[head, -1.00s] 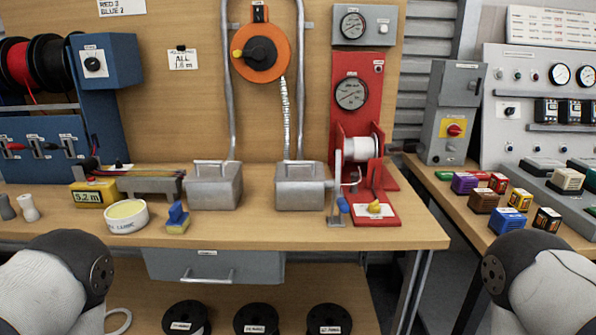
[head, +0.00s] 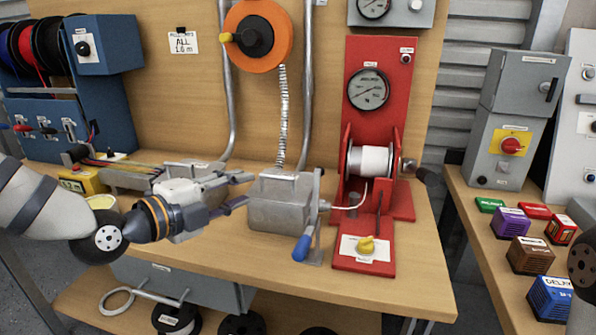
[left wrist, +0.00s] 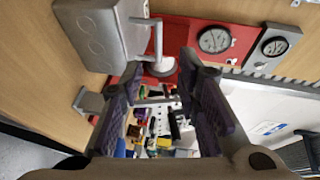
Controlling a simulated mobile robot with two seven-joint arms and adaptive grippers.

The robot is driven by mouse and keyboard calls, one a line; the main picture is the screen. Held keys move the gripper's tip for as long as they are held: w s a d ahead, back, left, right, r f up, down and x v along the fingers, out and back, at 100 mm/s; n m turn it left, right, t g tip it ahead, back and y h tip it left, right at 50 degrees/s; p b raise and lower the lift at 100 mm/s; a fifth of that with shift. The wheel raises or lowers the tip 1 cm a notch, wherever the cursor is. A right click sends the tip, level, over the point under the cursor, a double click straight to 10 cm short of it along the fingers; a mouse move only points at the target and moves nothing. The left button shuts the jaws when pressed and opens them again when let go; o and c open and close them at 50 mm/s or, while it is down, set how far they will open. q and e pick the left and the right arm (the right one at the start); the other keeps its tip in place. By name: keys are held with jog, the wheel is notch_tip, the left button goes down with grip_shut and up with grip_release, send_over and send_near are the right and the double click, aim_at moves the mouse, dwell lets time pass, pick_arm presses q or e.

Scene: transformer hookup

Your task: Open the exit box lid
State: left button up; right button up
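Two grey metal boxes stand on the bench, with lids that look shut. I take the right one, by the red winch, as the exit box (head: 282,208); a bar handle (head: 285,176) is on its lid. My left gripper (head: 243,189) is open and empty, just left of this box, fingers pointing right. In the left wrist view a grey box (left wrist: 100,35) with a bar handle (left wrist: 157,40) is at upper left, outside the spread fingers (left wrist: 162,68). The other box (head: 212,180) is partly hidden behind my left gripper. My right gripper is out of view.
A lever with a blue grip (head: 302,247) stands at the box's right front. The red winch (head: 378,195) is right of it, with a cable toward the box. Conduits rise behind. The bench front has free room (head: 260,260).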

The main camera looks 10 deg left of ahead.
aim_at(274, 178)
pick_arm(q)
jog(key=b+x, duration=0.1)
jog(key=x, duration=0.5)
jog(key=f+b+x, duration=0.1)
jog(key=x, duration=0.3)
jog(key=shift+w+a+f+b, duration=0.1)
jog(key=shift+b, duration=0.25)
jog(key=shift+w, duration=0.35)
jog(key=shift+w+d+r, duration=0.25)
jog(key=shift+d, duration=0.05)
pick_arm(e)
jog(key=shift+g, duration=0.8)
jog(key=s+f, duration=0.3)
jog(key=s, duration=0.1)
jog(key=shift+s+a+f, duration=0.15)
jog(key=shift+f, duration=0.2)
pick_arm(q)
jog(key=shift+c, duration=0.6)
grip_shut()
